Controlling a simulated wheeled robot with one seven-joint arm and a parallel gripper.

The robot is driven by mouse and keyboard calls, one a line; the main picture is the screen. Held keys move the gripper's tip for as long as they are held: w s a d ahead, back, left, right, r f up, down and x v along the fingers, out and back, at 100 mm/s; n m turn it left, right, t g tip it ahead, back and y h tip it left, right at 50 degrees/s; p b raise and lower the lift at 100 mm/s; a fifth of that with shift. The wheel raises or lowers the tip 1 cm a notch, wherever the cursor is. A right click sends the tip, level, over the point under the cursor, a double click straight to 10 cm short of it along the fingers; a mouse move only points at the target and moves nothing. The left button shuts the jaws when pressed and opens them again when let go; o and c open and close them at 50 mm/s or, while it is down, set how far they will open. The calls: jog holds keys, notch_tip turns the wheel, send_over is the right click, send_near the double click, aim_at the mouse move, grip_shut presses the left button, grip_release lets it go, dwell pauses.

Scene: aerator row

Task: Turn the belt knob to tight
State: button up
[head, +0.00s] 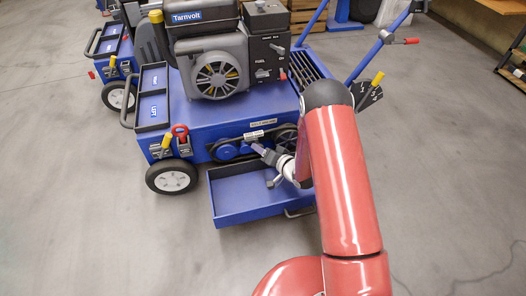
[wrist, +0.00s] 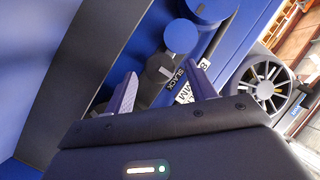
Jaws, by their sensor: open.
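The belt drive with its blue pulleys (head: 227,152) and dark belt is on the lower front of the blue aerator (head: 200,118). My gripper (head: 266,164) is at the right part of the belt drive in the head view. In the wrist view my gripper (wrist: 165,86) is open, its two pale fingers on either side of the dark piece. I cannot tell whether they touch it. The knob is not clear in the head view.
A blue open drawer or tray (head: 240,200) sticks out below the belt drive, under my gripper. The engine (head: 215,65) stands on top. A second aerator (head: 112,60) is behind left. Floor around is clear.

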jog(key=shift+w+a+f, duration=0.1)
jog(key=shift+w+a, duration=0.05)
jog(key=shift+w, duration=0.05)
jog(key=c, duration=1)
